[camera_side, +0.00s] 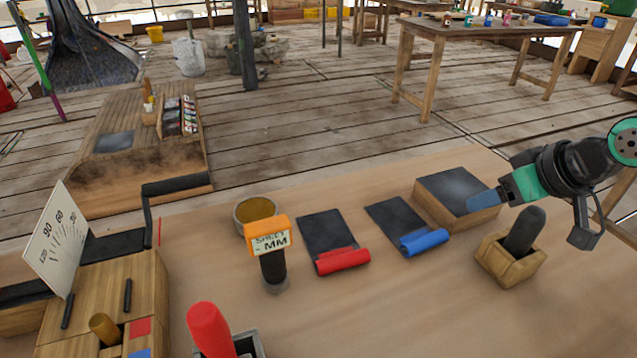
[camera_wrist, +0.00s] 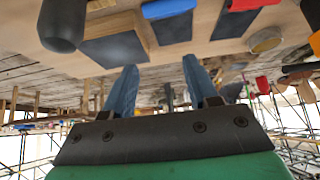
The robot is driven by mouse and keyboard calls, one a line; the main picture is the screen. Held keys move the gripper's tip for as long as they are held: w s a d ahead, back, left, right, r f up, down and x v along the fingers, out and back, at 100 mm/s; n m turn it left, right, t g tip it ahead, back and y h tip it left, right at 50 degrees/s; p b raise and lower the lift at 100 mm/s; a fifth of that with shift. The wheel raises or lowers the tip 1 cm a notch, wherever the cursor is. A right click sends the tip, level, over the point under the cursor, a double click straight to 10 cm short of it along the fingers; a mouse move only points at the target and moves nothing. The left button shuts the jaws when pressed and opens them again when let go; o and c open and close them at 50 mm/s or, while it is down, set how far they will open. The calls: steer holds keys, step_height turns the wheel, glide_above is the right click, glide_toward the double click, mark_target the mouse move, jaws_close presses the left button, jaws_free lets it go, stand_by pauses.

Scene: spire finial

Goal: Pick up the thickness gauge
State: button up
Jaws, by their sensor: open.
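The thickness gauge (camera_side: 269,240) appears to be the orange-headed tool with a white "MM" label and a black handle. It stands upright in a small grey round base on the bench, left of the red roll. In the wrist view only a sliver of its orange head (camera_wrist: 315,43) shows at the right edge. My gripper (camera_side: 483,202) is at the right of the side view, over the dark-topped wooden block and well apart from the gauge. In the wrist view its two blue fingers (camera_wrist: 160,68) are spread with nothing between them.
A brass-coloured cup (camera_side: 256,214) stands just behind the gauge. Dark mats with a red roll (camera_side: 342,260) and a blue roll (camera_side: 424,241) lie to its right. A black-handled tool (camera_side: 524,231) stands in a wooden holder. A red handle (camera_side: 211,330) stands in front.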

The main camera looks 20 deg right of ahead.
steer(key=o, duration=0.4)
steer(key=m+g+y, duration=0.4)
steer(key=m+g, duration=0.1)
steer(key=m, duration=0.9)
glide_toward(268, 225)
steer(key=w+d+f, duration=0.2)
steer(key=d+f, duration=0.2)
steer(key=d, duration=0.1)
steer(key=a+m, duration=0.1)
steer(key=a, duration=0.1)
steer(key=a+f+m+g, duration=0.1)
steer(key=a, duration=0.1)
steer(key=a+m+g, duration=0.1)
steer(key=a, duration=0.1)
steer(key=shift+a+f, duration=0.2)
steer(key=shift+f, duration=0.15)
steer(key=shift+a+f+m, duration=0.2)
steer(key=shift+a+m, duration=0.1)
steer(key=shift+x, duration=2.8)
